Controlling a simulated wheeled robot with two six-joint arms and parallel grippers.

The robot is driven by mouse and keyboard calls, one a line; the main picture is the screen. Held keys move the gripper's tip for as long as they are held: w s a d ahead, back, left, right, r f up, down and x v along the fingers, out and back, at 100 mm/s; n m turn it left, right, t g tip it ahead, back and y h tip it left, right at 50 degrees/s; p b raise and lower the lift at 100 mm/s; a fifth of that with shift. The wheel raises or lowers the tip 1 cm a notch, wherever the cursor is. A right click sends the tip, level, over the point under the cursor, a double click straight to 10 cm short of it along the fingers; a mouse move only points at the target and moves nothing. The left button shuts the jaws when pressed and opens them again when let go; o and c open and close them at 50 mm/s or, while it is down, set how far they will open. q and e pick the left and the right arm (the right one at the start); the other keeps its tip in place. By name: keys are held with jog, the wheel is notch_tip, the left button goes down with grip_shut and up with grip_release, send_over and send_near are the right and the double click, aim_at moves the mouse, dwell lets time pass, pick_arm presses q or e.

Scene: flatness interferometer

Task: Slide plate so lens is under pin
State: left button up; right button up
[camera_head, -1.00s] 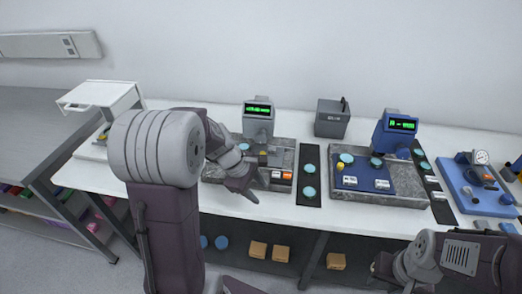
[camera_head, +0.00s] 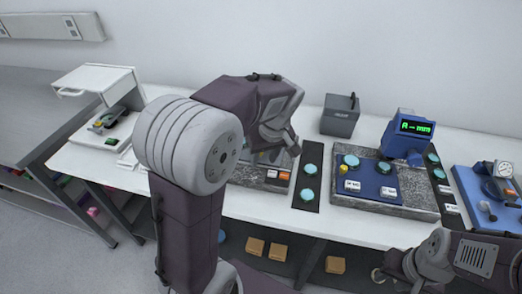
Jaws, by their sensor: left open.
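A dark blue plate (camera_head: 367,192) lies on the right granite base (camera_head: 395,207), with teal round lenses (camera_head: 351,161) at its back edge, a yellow knob and two white labelled blocks. A blue gauge head (camera_head: 407,137) with a green display stands behind it; its pin is too small to make out. The left granite base (camera_head: 247,181) is partly hidden by my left arm. My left gripper (camera_head: 284,148) is open above that base, pointing down, with its fingertips partly unclear. My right gripper (camera_head: 382,274) is low at the front right, away from the plate; its jaws are unclear.
A black strip (camera_head: 310,155) with teal discs lies between the bases. A grey box (camera_head: 340,115) stands behind. A white hooded device (camera_head: 97,82) is at the left, and a blue gauge station (camera_head: 485,195) at the far right. The white front table edge is mostly clear.

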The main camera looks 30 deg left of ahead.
pick_arm(q)
jog(key=w+a+r+n+y+b, duration=0.1)
jog(key=w+a+r+n+b, duration=0.15)
jog(key=w, duration=0.35)
jog(key=shift+m+t, duration=0.25)
jog(key=shift+t, duration=0.05)
jog(key=x, duration=0.8)
jog(key=shift+w+f, duration=0.2)
pick_arm(e)
jog(key=f, duration=0.3)
jog(key=shift+w+d+f, duration=0.1)
jog(key=shift+w+f, duration=0.15)
jog(key=shift+f, duration=0.05)
pick_arm(q)
jog(key=shift+c, duration=0.3)
grip_shut()
